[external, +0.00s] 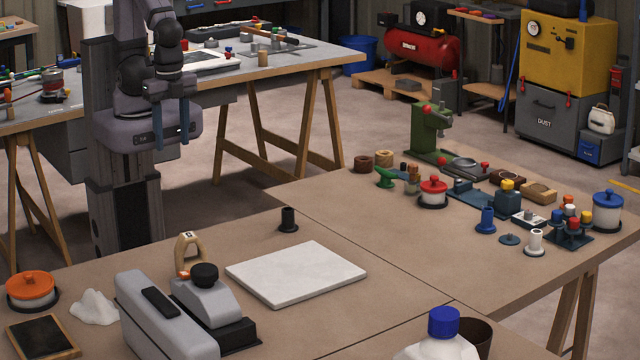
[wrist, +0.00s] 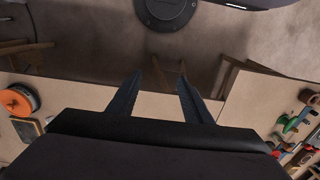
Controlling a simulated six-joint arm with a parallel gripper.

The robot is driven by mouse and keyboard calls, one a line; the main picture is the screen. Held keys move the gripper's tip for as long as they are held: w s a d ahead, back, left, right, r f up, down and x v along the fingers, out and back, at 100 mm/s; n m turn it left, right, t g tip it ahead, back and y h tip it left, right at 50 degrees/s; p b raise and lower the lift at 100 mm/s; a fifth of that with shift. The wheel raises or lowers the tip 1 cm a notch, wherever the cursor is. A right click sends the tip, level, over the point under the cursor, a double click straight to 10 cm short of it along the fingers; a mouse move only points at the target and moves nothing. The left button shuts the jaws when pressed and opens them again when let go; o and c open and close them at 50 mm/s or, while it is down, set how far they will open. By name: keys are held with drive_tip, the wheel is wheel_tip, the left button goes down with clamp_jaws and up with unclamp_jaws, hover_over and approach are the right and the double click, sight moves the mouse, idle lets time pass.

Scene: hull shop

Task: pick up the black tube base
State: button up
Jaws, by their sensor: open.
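The black tube base (external: 288,220) stands upright on the brown table, a short cylinder on a wider foot, behind the white slab in the external view. I cannot make it out in the wrist view. My gripper (external: 171,142) hangs fingers-down at the upper left of the external view, well above and to the left of the tube base. Its two blue fingers are apart with nothing between them. The wrist view also shows my gripper (wrist: 160,74) open, with the floor and the table edge beyond it.
A white slab (external: 296,274) lies in front of the tube base. Several tools and jars crowd the right table. The table right around the tube base is clear.

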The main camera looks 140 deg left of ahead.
drive_tip(key=f+n+b, duration=0.2)
drive_tip(key=n+t+h+b, duration=0.5)
drive_tip(key=n+t+b, duration=0.8)
drive_tip(key=n+b, duration=1.4)
hover_over(289, 214)
drive_tip(key=s+a+p, duration=0.2)
drive_tip(key=s+p, duration=0.1)
drive_tip(key=s, duration=0.1)
drive_tip(key=n, duration=0.3)
drive_tip(key=f, duration=1.3)
drive_tip(key=shift+s, duration=0.2)
drive_tip(key=shift+g, duration=0.3)
drive_tip(key=shift+x, duration=3.65)
drive_tip(key=shift+d+r, duration=0.15)
drive_tip(key=shift+r, duration=0.05)
clamp_jaws()
